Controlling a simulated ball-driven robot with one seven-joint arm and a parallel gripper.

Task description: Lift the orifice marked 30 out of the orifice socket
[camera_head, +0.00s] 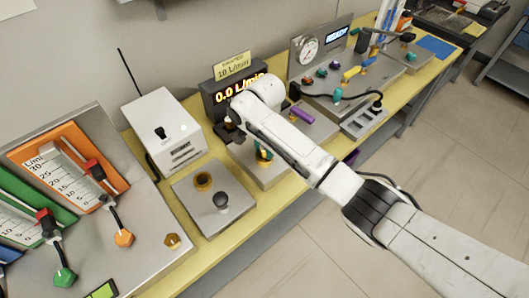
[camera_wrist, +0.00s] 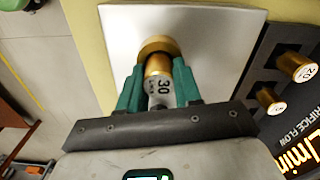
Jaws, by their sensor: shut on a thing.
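The orifice marked 30 (camera_wrist: 161,88) is a brass cylinder with a white numbered label. In the wrist view it stands between the two green fingers of my gripper (camera_wrist: 159,85), which is shut on it. The brass orifice socket (camera_wrist: 157,46) shows as a ring just beyond it, on a pale metal plate (camera_wrist: 215,30). I cannot tell whether the orifice's end is still inside the ring. In the head view my gripper (camera_head: 263,155) is over the middle of the bench, and my arm hides most of the orifice and socket.
A dark rack (camera_wrist: 285,40) beside the plate holds other brass orifices, one marked 20 (camera_wrist: 305,73). The flow display (camera_head: 239,91) reads 0.0 L/min. A purple handle (camera_head: 302,115) lies right of my wrist. A white box (camera_head: 165,130) stands left.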

